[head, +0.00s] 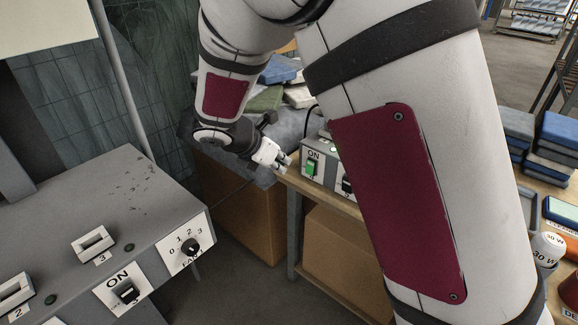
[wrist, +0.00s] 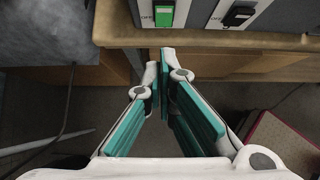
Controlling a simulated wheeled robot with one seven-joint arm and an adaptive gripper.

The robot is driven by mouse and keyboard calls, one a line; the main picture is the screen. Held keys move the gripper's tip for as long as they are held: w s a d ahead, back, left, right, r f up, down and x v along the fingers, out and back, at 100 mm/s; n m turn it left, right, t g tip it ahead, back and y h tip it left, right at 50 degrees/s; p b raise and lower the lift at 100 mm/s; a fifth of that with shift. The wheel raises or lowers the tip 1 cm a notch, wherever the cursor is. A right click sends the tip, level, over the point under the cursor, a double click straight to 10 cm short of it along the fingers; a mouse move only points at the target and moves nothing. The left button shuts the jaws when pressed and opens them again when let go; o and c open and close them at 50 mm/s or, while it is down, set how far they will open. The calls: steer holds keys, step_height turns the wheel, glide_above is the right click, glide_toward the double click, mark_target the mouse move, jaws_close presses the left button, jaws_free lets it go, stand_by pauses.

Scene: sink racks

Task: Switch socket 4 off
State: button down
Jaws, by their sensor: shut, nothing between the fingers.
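A grey switch box (head: 323,155) stands on the wooden bench, partly hidden behind my arm in the head view. It carries a green rocker switch (head: 311,168) under an ON label and a black switch (head: 347,185) to its right. The wrist view shows the green switch (wrist: 165,13) and the black switch (wrist: 238,16) at the top, with OFF labels beside them. No socket number is readable on this box. My gripper (head: 284,161) is shut and empty, just left of the box. In the wrist view its fingertips (wrist: 166,62) lie below the green switch, apart from it.
A grey machine (head: 75,200) with numbered slots, an ON switch and a FAN dial stands at the left. The bench edge (wrist: 200,38) runs just beyond my fingertips. Folded cloths (head: 265,98) lie behind my gripper. Blue stacks (head: 560,135) are at the right.

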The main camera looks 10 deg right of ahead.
mark_target(311, 167)
steer(key=shift+v, duration=1)
steer(key=shift+w, duration=0.1)
steer(key=shift+a+f+y, duration=0.2)
steer(key=shift+f+y, duration=0.2)
steer(key=shift+f, duration=0.2)
steer(key=d+r+b+x, duration=0.1)
steer(key=b+x, duration=0.3)
steer(key=x, duration=0.8)
steer(key=shift+w+d, duration=0.4)
steer(key=shift+d, duration=0.25)
